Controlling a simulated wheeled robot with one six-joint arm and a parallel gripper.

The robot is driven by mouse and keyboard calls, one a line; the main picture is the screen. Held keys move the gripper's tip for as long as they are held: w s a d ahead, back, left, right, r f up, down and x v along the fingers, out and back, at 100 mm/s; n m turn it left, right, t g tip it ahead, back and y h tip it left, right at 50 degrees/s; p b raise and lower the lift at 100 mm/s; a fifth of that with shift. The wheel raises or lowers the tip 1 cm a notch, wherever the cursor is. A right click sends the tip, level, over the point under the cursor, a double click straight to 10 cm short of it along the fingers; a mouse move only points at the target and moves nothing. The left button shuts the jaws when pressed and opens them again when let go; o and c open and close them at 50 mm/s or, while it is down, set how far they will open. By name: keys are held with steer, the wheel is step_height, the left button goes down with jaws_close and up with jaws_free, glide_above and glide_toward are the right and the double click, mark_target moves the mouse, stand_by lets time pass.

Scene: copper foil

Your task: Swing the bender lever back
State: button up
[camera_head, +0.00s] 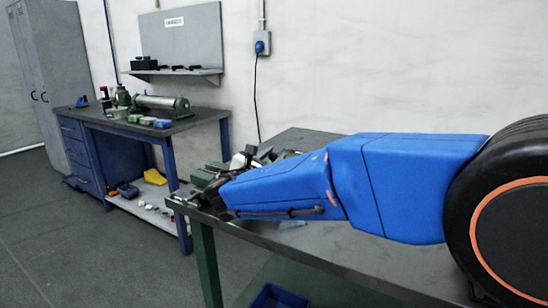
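A green machine (204,178) stands near the left corner of the near workbench, partly hidden behind the end of my blue arm. It may be the bender, but I cannot make out its lever clearly. My gripper (217,194) is a small dark shape at the arm's far left end, close against the green machine. Its fingers are too small and too hidden to tell whether they are open, shut or touching anything.
The near workbench (385,268) has green legs, with a blue bin (278,297) below. Dark and light metal parts (262,156) lie behind my arm. A second workbench (190,122) with a metal roller (162,103) stands at the back left. Floor at left is clear.

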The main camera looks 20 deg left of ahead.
steer(key=shift+s, duration=0.1)
steer(key=s, duration=1.7)
steer(key=shift+s+d, duration=0.1)
steer(key=shift+d, duration=0.1)
